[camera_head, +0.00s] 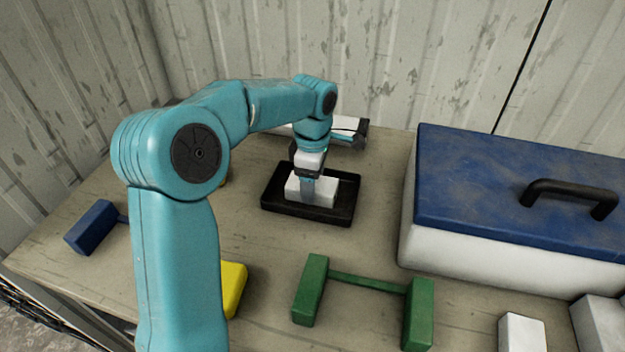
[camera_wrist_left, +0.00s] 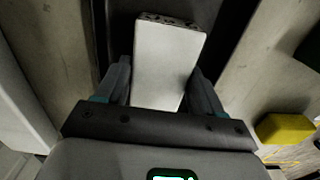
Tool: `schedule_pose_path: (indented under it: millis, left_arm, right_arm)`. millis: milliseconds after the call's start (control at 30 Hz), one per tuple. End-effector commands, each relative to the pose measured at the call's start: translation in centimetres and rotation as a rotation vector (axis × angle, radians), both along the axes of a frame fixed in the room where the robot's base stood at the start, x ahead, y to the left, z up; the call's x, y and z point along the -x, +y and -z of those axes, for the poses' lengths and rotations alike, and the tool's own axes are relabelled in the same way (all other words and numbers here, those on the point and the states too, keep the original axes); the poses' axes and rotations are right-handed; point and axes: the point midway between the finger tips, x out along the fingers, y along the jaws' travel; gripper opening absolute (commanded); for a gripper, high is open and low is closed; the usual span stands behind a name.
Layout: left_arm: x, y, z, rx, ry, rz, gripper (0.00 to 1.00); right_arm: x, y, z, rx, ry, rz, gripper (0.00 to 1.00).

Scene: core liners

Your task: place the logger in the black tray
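The logger is a small white box (camera_head: 325,190) with a row of dark ports on one end. It is in the black tray (camera_head: 350,208), seemingly at its floor. In the left wrist view the logger (camera_wrist_left: 168,62) stands between the two fingers, which appear to touch its sides. My left gripper (camera_head: 307,190) points down over the tray and is shut on the logger; one finger covers part of it in the head view. The tray shows only as a dark area behind the logger in the wrist view. My right gripper is not in view.
A large white case with a blue lid (camera_head: 480,180) and black handle stands right of the tray. A green block-and-bar piece (camera_head: 312,288) lies in front. A blue block (camera_head: 91,227), a yellow block (camera_head: 233,287) and white blocks (camera_head: 522,333) lie around. A white cylinder-like object (camera_head: 345,124) is behind the tray.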

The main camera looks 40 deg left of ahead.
Motion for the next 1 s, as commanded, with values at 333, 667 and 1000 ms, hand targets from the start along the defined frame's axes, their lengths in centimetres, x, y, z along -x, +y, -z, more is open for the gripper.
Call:
schedule_pose_path:
  millis: [333, 667, 1000]
  left_arm:
    - [0.0, 0.0, -0.2, 0.000, 0.000, 0.000, 0.89]
    - [-0.1, 0.0, -5.9, -0.002, -0.006, -0.001, 0.89]
    - [0.0, 0.0, -11.8, -0.001, -0.002, 0.001, 0.89]
  right_arm:
    - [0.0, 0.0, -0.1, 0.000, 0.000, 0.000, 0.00]
    - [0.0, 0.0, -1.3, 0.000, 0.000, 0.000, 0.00]
    - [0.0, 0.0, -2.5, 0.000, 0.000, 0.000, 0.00]
